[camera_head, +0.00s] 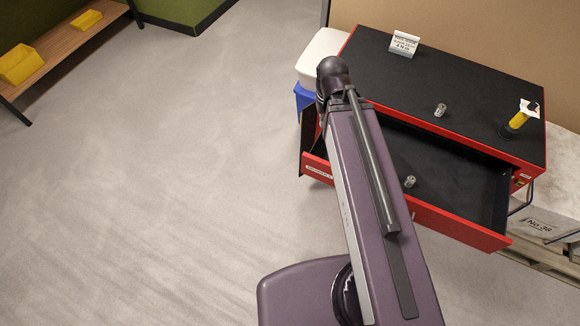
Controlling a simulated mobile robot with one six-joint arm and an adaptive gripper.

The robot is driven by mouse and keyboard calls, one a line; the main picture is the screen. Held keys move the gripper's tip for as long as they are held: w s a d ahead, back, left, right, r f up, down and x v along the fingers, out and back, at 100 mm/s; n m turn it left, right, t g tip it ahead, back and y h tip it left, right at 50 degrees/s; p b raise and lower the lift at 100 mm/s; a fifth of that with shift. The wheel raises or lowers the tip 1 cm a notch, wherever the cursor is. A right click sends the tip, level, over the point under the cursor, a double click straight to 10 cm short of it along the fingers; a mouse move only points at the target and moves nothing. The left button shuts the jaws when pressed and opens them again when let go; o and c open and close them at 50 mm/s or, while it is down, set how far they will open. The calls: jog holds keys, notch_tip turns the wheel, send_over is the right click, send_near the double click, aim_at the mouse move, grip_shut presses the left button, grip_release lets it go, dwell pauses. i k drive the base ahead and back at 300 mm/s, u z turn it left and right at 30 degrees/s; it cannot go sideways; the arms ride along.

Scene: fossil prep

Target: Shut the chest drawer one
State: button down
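A red tool chest with a black top (465,90) stands at the upper right. Its drawer (460,223) is pulled out toward the front, with a black interior and a red front. A small grey metal cylinder (409,181) is inside the drawer. My arm reaches up from the bottom and crosses in front of the drawer's left part. My gripper is not visible; the arm's far end is near the chest's left side and hides part of the drawer and its front.
On the chest top are a white label card (404,43), a grey cylinder (440,110) and a yellow-handled tool (517,121). A white bin (320,54) stands behind left. A labelled block (548,222) lies right. A wooden bench (62,48) holds yellow trays. Grey floor (170,170) is clear at left.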

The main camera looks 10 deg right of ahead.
aim_at(459, 192)
jog(key=u, duration=0.1)
jog(key=k, duration=1.4)
jog(key=z, duration=1.1)
jog(key=i, duration=1)
jog(key=u, duration=0.05)
